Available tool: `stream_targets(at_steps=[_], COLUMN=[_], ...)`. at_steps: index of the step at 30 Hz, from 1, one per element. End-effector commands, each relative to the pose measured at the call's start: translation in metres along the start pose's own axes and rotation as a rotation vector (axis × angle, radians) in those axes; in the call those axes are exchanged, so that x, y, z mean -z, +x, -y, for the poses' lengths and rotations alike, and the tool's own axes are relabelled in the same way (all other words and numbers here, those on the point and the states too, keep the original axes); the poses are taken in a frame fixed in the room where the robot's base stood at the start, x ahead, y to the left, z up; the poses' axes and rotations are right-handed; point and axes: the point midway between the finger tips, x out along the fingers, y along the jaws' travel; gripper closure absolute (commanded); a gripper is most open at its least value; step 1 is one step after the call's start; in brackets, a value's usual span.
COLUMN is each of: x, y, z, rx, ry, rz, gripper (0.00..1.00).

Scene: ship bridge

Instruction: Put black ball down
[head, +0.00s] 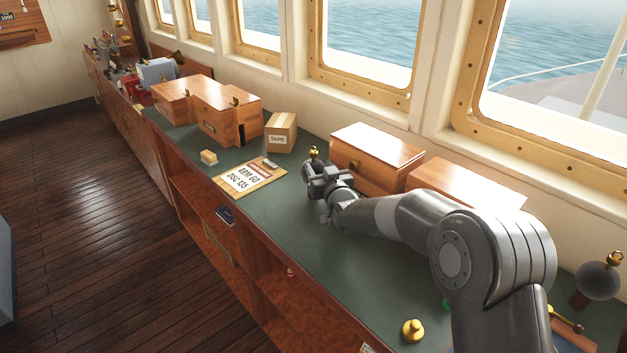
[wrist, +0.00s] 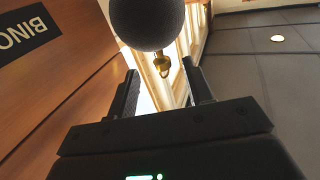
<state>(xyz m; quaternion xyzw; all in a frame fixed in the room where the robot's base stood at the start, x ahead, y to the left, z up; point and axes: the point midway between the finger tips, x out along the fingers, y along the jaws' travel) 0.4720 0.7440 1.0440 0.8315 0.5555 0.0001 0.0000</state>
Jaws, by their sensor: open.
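The black ball (wrist: 148,22) fills the top middle of the wrist view, partly cut off by the frame edge. A small brass knob (wrist: 162,65) shows at its lower edge, in the gap between the fingers. My gripper (wrist: 160,78) is open, with one finger on each side of the knob, and the ball lies just beyond the fingertips. In the head view my gripper (head: 320,178) is low over the green counter, left of a wooden box, with a brass knob (head: 313,153) behind it. The ball is mostly hidden there. I cannot tell whether it touches the counter.
A wooden box (head: 378,158) stands close behind my gripper. A clipboard (head: 248,177) and a carton marked TAPE (head: 281,133) lie to its left. Another dark ball (head: 598,280) with a brass top is at far right.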

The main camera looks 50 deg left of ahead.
Motion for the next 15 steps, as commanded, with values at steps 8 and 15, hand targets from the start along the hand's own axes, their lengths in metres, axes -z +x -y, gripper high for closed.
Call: stream_targets(at_steps=[8, 15], x=[0.000, 0.000], y=[0.016, 0.045], z=[0.001, 0.000], rx=[0.001, 0.001], ry=[0.000, 0.000], rz=[0.000, -0.001], gripper=[0.53, 0.53])
